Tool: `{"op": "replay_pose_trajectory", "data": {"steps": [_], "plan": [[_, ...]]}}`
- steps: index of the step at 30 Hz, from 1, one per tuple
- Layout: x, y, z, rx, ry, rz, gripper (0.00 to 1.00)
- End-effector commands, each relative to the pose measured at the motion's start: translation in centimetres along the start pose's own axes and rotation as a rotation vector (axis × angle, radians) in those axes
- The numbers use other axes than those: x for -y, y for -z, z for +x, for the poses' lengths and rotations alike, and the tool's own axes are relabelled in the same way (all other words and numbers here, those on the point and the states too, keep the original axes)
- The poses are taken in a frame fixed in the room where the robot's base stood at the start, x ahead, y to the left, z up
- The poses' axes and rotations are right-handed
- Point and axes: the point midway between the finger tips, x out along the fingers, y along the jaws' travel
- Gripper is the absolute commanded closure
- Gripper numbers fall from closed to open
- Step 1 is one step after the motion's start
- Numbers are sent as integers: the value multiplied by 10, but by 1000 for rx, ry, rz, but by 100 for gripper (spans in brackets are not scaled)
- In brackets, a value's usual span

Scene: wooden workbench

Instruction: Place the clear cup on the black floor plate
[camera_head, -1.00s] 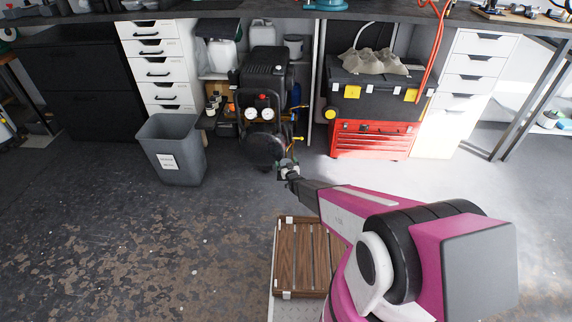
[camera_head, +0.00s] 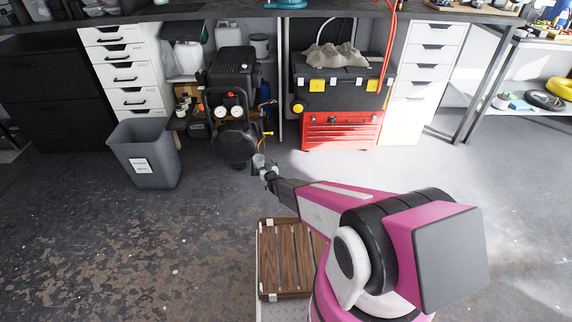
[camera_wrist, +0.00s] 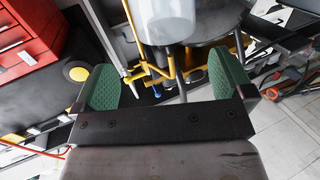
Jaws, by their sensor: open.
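A clear, whitish cup (camera_wrist: 166,18) shows at the top of the wrist view, ahead of the space between my fingers. In the head view it is a small pale shape (camera_head: 258,160) at the far end of my arm, in front of the compressor. My gripper (camera_wrist: 162,68) is open, with its green-padded fingers wide apart and nothing between them. It also shows small in the head view (camera_head: 266,170). What the cup rests on is hidden. I cannot make out the black floor plate in either view.
A black compressor (camera_head: 236,105) stands under the bench behind the cup. A grey bin (camera_head: 146,154) stands to its left, and a red tool chest (camera_head: 341,131) with a black toolbox (camera_head: 340,88) to its right. The floor in front is largely clear.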

Motion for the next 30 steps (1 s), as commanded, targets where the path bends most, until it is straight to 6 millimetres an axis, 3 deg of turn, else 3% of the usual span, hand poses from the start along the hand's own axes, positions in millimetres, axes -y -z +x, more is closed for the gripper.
{"op": "replay_pose_trajectory", "data": {"steps": [8, 14, 21, 27, 30], "plan": [[-48, 68, -39, 286, -102, 8, 1], [-86, 124, -100, 579, -184, 40, 1], [-111, 192, -209, 952, -250, 111, 1], [-113, 246, -314, 1249, -267, 187, 1], [-109, 268, -356, 1364, -265, 224, 1]]}}
